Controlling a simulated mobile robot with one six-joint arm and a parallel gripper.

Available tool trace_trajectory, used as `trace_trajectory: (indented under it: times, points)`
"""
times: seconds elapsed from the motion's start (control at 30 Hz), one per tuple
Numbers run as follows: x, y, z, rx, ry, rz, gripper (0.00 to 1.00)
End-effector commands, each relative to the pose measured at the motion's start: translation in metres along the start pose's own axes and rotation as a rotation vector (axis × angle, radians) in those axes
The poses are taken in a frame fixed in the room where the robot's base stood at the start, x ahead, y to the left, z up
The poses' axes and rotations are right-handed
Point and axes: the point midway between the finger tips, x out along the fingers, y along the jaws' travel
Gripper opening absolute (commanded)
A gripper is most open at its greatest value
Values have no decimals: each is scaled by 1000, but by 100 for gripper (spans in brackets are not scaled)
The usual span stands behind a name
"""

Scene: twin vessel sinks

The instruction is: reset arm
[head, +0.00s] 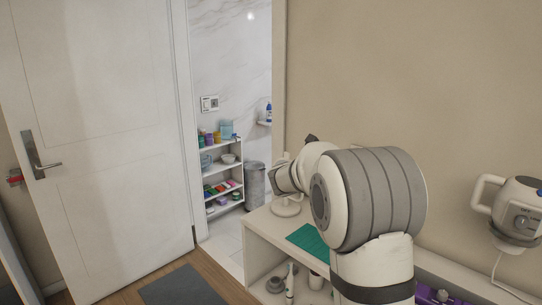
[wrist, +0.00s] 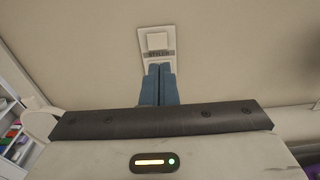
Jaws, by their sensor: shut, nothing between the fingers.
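My gripper (wrist: 157,68) shows in the wrist view with its two blue fingers together, shut and empty. I cannot tell whether the fingertips touch the wall or the plate. In the head view my arm is folded in front of the beige wall at right of centre, and it hides most of the gripper.
A white counter (head: 262,236) with a green mat (head: 309,240) lies below my arm. At left a white door (head: 95,140) stands open beside a doorway with a stocked shelf (head: 221,178) and a grey bin (head: 255,184).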

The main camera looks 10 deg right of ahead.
Motion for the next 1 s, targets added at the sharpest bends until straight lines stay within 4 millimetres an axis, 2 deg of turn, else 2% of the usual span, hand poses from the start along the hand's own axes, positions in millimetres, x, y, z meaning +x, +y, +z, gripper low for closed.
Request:
trace_trajectory:
  times: [0.13, 0.27, 0.4, 0.47, 0.6, 0.8, 0.9, 1.0]
  points:
    - [-15, -28, -7, 140, 88, -51, 0]
    - [-48, -75, -28, 410, 249, -166, 0]
    - [-99, -126, -61, 748, 434, -340, 0]
    - [-124, -144, -76, 889, 507, -426, 0]
    - [-186, -180, -111, 1210, 662, -652, 0]
    - [-275, -211, -154, 1612, 835, -1023, 0]
    - [-308, -217, -167, 1748, 887, -1185, 0]
    - [-330, -220, -175, 1833, 918, -1302, 0]
